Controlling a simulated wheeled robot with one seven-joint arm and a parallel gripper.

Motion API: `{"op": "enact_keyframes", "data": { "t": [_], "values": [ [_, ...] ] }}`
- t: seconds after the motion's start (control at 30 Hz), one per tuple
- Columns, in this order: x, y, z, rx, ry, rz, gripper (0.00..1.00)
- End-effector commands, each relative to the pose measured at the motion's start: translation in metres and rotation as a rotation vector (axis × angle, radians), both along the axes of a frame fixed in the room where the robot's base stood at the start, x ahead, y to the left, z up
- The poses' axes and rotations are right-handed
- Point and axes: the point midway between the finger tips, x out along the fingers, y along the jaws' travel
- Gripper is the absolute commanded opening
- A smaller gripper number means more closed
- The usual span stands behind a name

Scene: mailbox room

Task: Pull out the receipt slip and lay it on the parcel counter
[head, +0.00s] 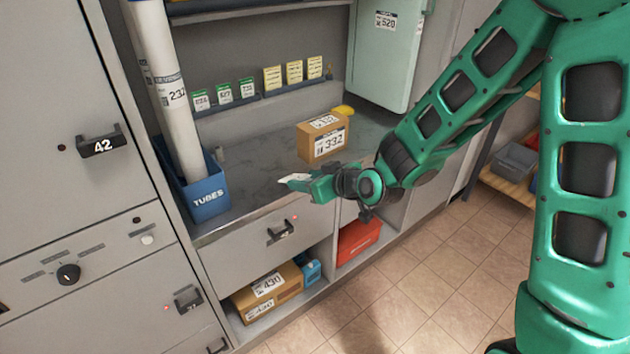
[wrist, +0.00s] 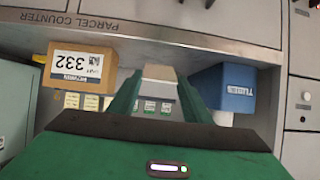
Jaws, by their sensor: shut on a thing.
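The white receipt slip (head: 296,178) is pinched at the tip of my green gripper (head: 305,184) in the head view. In the wrist view the pale slip (wrist: 158,73) shows between the fingertips of my gripper (wrist: 155,88), which is shut on it. My gripper is over the front edge of the grey parcel counter (head: 255,160); the gap in height between slip and counter is hard to judge. The counter's lettered front edge (wrist: 200,38) runs across the top of the upside-down wrist view.
A cardboard parcel marked 332 (head: 322,139) stands on the counter behind my gripper, also in the wrist view (wrist: 75,82). A blue TUBES bin (head: 208,193) with white tubes stands at left. A yellow object (head: 344,111) lies behind the parcel.

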Motion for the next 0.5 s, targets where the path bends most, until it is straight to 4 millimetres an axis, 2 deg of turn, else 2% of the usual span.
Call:
{"op": "enact_keyframes", "data": {
  "t": [0.5],
  "values": [
    [0.035, 0.025, -0.013, 0.001, -0.001, 0.001, 0.17]
  ]
}}
